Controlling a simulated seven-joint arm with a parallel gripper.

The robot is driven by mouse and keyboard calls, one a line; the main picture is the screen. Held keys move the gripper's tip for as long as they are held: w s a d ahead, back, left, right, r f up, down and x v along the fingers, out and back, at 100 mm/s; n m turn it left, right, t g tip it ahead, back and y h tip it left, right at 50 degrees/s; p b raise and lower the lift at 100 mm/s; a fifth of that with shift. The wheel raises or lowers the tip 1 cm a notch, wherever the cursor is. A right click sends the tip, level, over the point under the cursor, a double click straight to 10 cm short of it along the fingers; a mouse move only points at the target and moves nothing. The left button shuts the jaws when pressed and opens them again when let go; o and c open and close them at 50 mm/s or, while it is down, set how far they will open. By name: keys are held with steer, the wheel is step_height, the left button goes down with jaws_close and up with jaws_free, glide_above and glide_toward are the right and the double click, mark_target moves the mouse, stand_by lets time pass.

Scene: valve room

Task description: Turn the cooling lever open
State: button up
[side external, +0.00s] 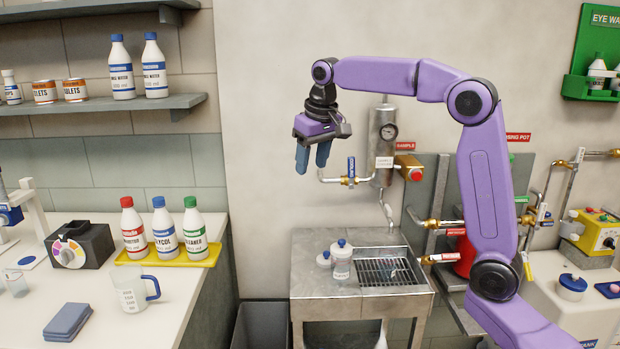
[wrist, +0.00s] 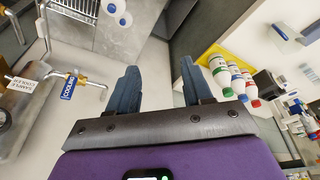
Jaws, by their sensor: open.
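The cooling lever (side external: 351,168) is a small blue handle standing upright on a brass valve, in the pipe left of the steel cylinder. In the wrist view the blue lever (wrist: 69,86), with white lettering, is at the left, outside my fingers. My gripper (side external: 312,158) has a purple body and blue fingers pointing down, left of the lever and apart from it in the side view. In the wrist view my gripper (wrist: 156,70) is open, with nothing between its fingers.
Below stands a steel sink stand (side external: 315,245) with white bottles (side external: 341,262) and a grate (side external: 388,271). A yellow tray (side external: 190,257) of bottles stands on the left counter.

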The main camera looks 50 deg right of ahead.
steer(key=s+a+f+n, duration=0.2)
steer(key=s+a, duration=0.2)
steer(key=shift+a+y, duration=0.3)
steer(key=shift+a, duration=0.05)
steer(key=shift+w, duration=0.1)
steer(key=shift+d, duration=0.1)
steer(key=c, duration=0.5)
steer(key=d, duration=0.2)
steer(key=w+d+m, duration=0.1)
steer(key=d, duration=0.2)
steer(key=w+d+m, duration=0.1)
steer(key=d, duration=0.2)
steer(key=shift+w+y, duration=0.1)
steer(key=shift+y, duration=0.3)
jaws_close()
steer(key=s+d+r+m+t, duration=0.1)
steer(key=d+m+t, duration=0.15)
steer(key=d, duration=1.15)
steer(key=s+d+r+m+t, duration=0.15)
steer(key=d+m, duration=0.25)
steer(key=d, duration=1)
glide_toward(351, 173)
steer(key=shift+w+d+f, duration=0.5)
steer(key=shift+w+f, duration=0.25)
steer(key=shift+f, duration=0.15)
steer(key=shift+w+d+f, duration=0.5)
steer(key=shift+w+f, duration=0.25)
steer(key=shift+f, duration=0.15)
